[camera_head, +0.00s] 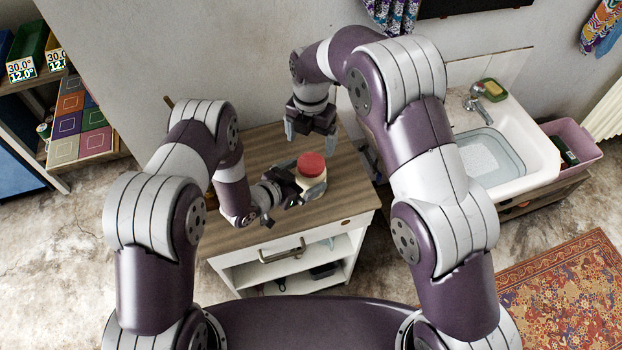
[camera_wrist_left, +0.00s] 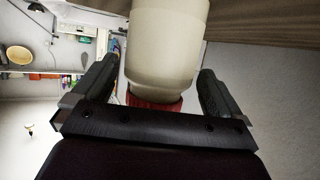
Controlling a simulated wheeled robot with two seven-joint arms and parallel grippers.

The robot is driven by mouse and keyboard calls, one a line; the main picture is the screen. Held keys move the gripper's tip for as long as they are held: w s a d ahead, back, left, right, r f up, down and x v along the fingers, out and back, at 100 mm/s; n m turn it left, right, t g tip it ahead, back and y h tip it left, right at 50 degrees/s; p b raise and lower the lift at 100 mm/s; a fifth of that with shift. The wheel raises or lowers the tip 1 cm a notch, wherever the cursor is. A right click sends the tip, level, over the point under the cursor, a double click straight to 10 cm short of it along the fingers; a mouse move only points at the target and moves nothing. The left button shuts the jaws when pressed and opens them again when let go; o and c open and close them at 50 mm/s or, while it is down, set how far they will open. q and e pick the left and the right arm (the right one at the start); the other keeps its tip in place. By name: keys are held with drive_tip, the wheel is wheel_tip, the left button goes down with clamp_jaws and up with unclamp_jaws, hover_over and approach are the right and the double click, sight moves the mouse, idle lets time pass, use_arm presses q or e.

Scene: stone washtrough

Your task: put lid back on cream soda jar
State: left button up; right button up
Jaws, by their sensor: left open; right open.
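The cream-coloured jar (camera_head: 313,184) stands near the front right of the wooden cabinet top. The red lid (camera_head: 311,164) is on its top; whether it is fully seated I cannot tell. My left gripper (camera_head: 304,188) is open beside the jar. In the left wrist view the picture is inverted: the pale jar (camera_wrist_left: 165,45) lies between the two spread fingers of the left gripper (camera_wrist_left: 158,90), with the red lid (camera_wrist_left: 155,99) partly hidden behind the gripper's bar. My right gripper (camera_head: 311,136) is open and empty, pointing down behind the jar, apart from it.
The wooden cabinet top (camera_head: 262,150) is mostly clear around the jar. A white sink (camera_head: 530,150) with water stands at the right, with a pink tub (camera_head: 578,150) beyond it. A patterned rug (camera_head: 565,285) lies at the lower right.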

sight(311, 163)
use_arm(q)
drive_tip(key=shift+x, duration=1.65)
drive_tip(key=c, duration=1.8)
use_arm(e)
wheel_tip(311, 163, down, 8)
